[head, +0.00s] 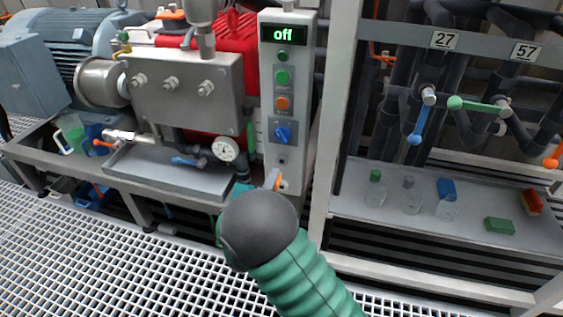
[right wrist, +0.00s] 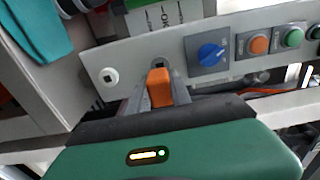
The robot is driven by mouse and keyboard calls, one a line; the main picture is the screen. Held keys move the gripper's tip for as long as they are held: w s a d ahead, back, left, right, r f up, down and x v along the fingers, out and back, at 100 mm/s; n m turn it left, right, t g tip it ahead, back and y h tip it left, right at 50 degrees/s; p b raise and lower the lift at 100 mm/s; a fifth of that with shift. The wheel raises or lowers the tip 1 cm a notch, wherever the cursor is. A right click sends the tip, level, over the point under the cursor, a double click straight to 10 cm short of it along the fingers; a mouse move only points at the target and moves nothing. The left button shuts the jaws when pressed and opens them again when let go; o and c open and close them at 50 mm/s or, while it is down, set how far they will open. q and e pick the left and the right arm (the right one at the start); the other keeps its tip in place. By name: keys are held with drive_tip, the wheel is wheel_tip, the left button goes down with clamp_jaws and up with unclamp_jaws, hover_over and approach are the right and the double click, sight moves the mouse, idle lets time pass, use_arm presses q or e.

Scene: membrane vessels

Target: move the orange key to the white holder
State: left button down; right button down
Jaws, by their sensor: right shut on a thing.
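The orange key (right wrist: 160,88) is between the fingers of my right gripper (right wrist: 157,97), which is shut on it. In the head view the key (head: 275,178) shows as a small orange piece beside the lower end of the grey control panel (head: 268,60). The round white holder (right wrist: 109,77) with a dark square hole is on the panel, left of the key in the right wrist view. A dark keyhole (right wrist: 160,63) shows just beyond the key; I cannot tell whether the key touches the panel. My right arm hides much of the gripper in the head view. My left gripper is not in view.
The panel carries a blue switch (head: 283,133), an orange button (head: 282,103), green buttons and a display reading "off". A pressure gauge (head: 226,149) is to its left. Bottles and a green block (head: 499,226) stand on the right shelf. A teal cloth-like thing (right wrist: 35,35) is upper left.

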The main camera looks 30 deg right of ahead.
drive_tip(key=shift+s+a, duration=0.2)
drive_tip(key=shift+s, duration=0.05)
drive_tip(key=shift+r, duration=0.1)
drive_tip(key=s+a+f+n+t+y+p, duration=0.1)
drive_tip(key=s+a+n+t+y+p, duration=0.1)
drive_tip(key=a+n+t+y+p, duration=0.1)
drive_tip(key=s+a+f+n+t+y+p, duration=0.1)
drive_tip(key=s+a+n+t+y+p, duration=0.2)
drive_tip(key=a+y, duration=0.7)
drive_tip(key=n+p, duration=0.2)
drive_tip(key=n, duration=0.2)
drive_tip(key=shift+s+a+y, duration=0.25)
drive_tip(key=shift+s+y, duration=0.1)
drive_tip(key=shift+y, duration=0.05)
drive_tip(key=shift+d+f, duration=0.1)
